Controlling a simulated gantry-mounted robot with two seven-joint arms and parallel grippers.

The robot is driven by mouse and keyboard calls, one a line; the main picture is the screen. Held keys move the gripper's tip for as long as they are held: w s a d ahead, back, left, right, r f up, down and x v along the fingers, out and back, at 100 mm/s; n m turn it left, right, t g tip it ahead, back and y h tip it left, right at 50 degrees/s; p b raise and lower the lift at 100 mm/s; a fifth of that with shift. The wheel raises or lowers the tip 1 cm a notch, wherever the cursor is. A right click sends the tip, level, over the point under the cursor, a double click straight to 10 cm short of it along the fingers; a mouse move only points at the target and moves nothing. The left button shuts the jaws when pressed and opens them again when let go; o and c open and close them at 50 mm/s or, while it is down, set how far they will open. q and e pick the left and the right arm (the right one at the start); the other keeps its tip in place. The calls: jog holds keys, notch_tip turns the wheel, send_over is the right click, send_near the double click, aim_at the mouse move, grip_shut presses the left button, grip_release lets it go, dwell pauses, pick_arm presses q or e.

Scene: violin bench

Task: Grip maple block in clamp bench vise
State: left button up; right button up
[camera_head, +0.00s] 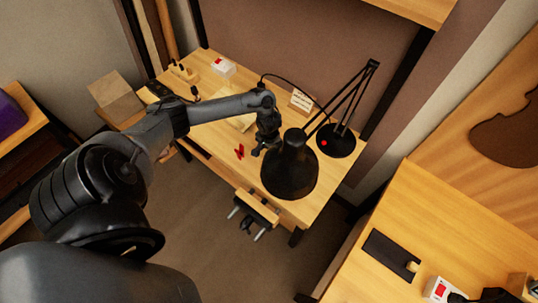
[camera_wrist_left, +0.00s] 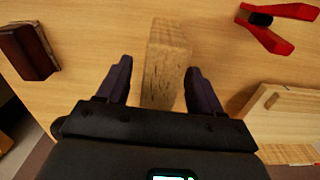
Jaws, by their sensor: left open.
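The maple block (camera_wrist_left: 168,52) is a pale, grained wooden bar on the bench top in the left wrist view. My left gripper (camera_wrist_left: 158,72) is open, with one finger on each side of the block and visible gaps beside it. I cannot tell how far the fingers are above the bench. In the head view my left gripper (camera_head: 264,147) is over the bench beside the lamp shade, and I cannot make out the block there. The bench vise (camera_head: 257,207), with wooden jaws and metal bars, is at the bench's front edge. My right gripper is not visible.
A black lamp (camera_head: 290,172) hangs its wide shade close to my left gripper, near the vise. A red clamp-like tool (camera_wrist_left: 276,25) and a pale board (camera_wrist_left: 287,118) lie near the block. A dark brown block (camera_wrist_left: 28,50) is on the other side.

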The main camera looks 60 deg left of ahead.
pick_arm(q)
jog(key=shift+w+f, duration=0.1)
jog(key=shift+f, duration=1.3)
jog(key=c, duration=1.2)
